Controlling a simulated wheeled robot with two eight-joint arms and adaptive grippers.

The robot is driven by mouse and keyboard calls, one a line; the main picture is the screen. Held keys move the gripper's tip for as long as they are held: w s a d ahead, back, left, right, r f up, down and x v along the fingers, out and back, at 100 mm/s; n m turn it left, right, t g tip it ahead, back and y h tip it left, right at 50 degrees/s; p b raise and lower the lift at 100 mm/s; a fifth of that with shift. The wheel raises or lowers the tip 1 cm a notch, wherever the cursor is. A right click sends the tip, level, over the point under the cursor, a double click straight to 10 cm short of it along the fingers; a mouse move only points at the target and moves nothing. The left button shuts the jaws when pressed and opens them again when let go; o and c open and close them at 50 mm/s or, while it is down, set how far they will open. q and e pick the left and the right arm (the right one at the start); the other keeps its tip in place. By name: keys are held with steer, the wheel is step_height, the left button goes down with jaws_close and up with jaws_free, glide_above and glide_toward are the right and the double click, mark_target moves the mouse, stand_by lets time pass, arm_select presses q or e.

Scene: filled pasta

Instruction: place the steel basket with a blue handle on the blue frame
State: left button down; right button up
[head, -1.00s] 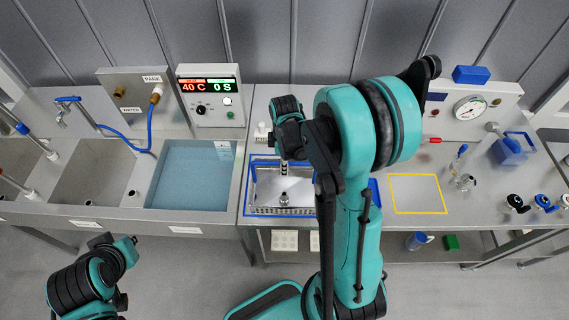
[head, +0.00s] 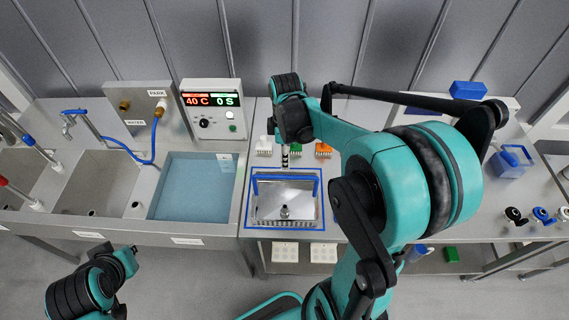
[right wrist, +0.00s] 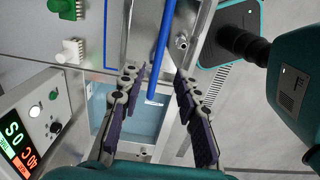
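The steel basket (head: 272,208) stands on the bench inside the blue frame (head: 247,227), whose outline shows around it. Its blue handle (head: 286,178) stands up across the far side. My right gripper (head: 285,160) is just behind and above the handle in the head view. In the right wrist view my right gripper (right wrist: 158,75) is open, its two dark fingers apart. The blue handle (right wrist: 161,45) runs into the gap between them, with no finger seen touching it. My left arm is at the bottom left, away from the bench; its fingers cannot be made out.
A blue water bath (head: 192,190) lies to the left of the basket, with a control box (head: 213,108) behind it. White, green (head: 298,154) and orange blocks stand behind the basket. A blue container (head: 512,162) is at the right. My right arm hides much of the right bench.

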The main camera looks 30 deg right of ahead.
steer(key=s+a+r+m+t, duration=0.5)
steer(key=s+a+m+t, duration=0.2)
steer(key=s+a+m, duration=0.2)
steer(key=shift+s+a+r+m, duration=0.3)
steer(key=shift+a+r+m, duration=0.15)
steer(key=shift+m, duration=0.85)
steer(key=shift+f, duration=0.1)
